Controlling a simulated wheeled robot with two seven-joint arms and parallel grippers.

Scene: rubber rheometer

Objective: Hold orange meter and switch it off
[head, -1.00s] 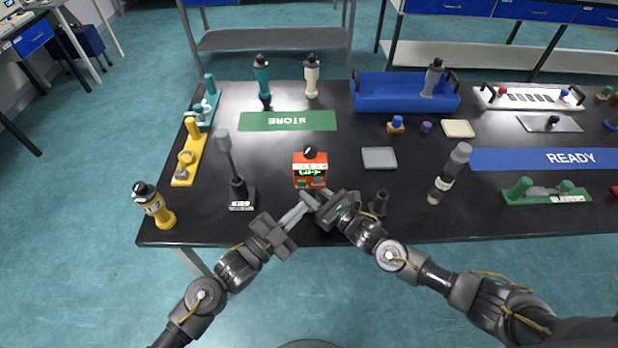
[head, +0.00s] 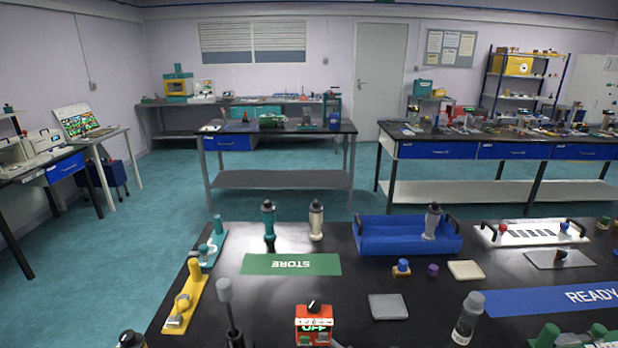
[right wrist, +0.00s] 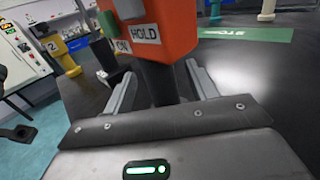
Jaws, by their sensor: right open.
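The orange meter (head: 313,325) stands at the front middle of the black table, cut off by the head view's lower edge. It has a black knob on top and green characters on a dark display that I cannot read surely. In the right wrist view the orange meter (right wrist: 180,30) is close, with ON and HOLD labels and a green button by ON. My right gripper (right wrist: 160,88) is open, one finger on each side of the dark post below the orange body. I cannot tell whether the fingers touch it. My left gripper is out of view.
A grey-headed tool (head: 226,295) stands left of the meter and a clear-topped bottle (head: 468,318) to its right. A grey square pad (head: 388,307) lies right of the meter. The green STORE mat (head: 291,264) and blue bin (head: 407,238) are behind.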

